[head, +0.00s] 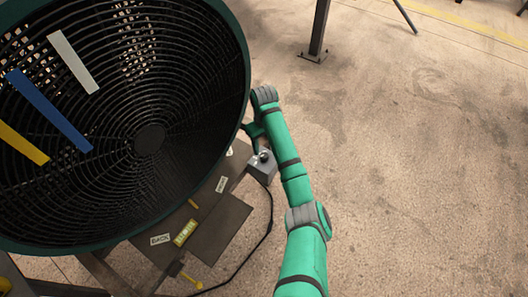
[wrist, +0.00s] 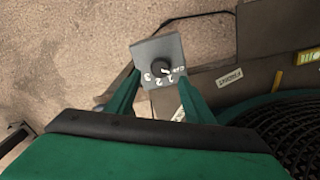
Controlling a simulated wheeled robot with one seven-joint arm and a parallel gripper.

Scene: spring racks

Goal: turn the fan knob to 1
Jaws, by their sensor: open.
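The fan knob (wrist: 160,69) is a round black dial on a grey control box (wrist: 145,50), with white marks including 1, 2 and 3 around it. Its pointer setting is too small to read. In the head view the knob (head: 264,156) sits on the box (head: 261,170) beside the large round fan (head: 205,110). My gripper (wrist: 158,78) is open, its green fingers one on each side of the knob in the wrist view. No contact with the knob shows. In the head view my gripper (head: 255,142) is partly hidden behind the fan rim.
The fan's dark grille with blue, white and yellow strips fills the left. Below it is a stand plate (head: 222,225) with a BACK label (head: 160,239) and a yellow level (head: 185,232). A black cable (head: 255,245) runs along the floor. Open floor (head: 420,170) lies to the right.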

